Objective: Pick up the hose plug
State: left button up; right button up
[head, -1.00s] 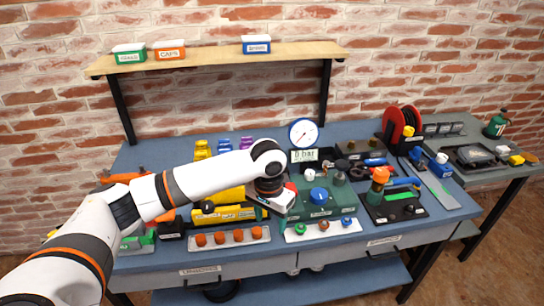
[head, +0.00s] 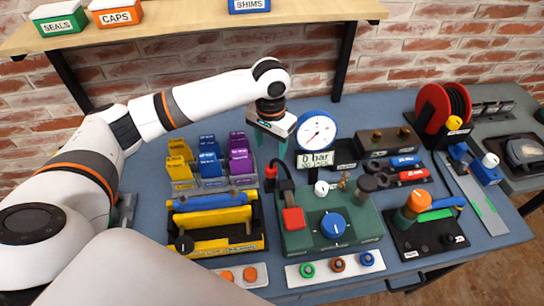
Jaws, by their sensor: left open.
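A small upright red-and-black piece (head: 271,172), which looks like the hose plug, stands just left of the green test unit (head: 340,240). A black hose loops beside it at the unit's back left corner. My left gripper (head: 269,146) points down above the red-and-black piece. Its two greenish fingers are apart, with nothing seen between them. The piece appears just below the fingers; I cannot tell the exact gap. My right gripper is not in view.
A gauge (head: 317,131) with a "0 bar" display stands right of the gripper. Yellow, blue and purple bins (head: 210,160) are at left. A tray with blue and yellow bars (head: 215,248) lies in front. A shelf (head: 190,30) hangs above.

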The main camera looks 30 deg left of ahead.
aim_at(271, 167)
pick_arm(q)
jog(key=f, duration=0.5)
jog(key=shift+s+f+p, duration=0.1)
jog(key=shift+s+p, duration=0.15)
jog(key=shift+p, duration=0.15)
jog(key=shift+d+f, duration=0.1)
jog(key=shift+f, duration=0.95)
notch_tip(271, 167, down, 4)
jog(key=shift+d+r+p, duration=0.1)
jog(key=shift+r+p, duration=0.1)
jog(key=shift+p, duration=0.45)
jog(key=shift+f, duration=0.4)
jog(key=c, duration=1.2)
jog(key=shift+o, duration=0.2)
notch_tip(271, 167, up, 9)
jog(key=shift+f+b, duration=0.1)
jog(key=shift+b, duration=0.5)
jog(key=shift+r, duration=0.65)
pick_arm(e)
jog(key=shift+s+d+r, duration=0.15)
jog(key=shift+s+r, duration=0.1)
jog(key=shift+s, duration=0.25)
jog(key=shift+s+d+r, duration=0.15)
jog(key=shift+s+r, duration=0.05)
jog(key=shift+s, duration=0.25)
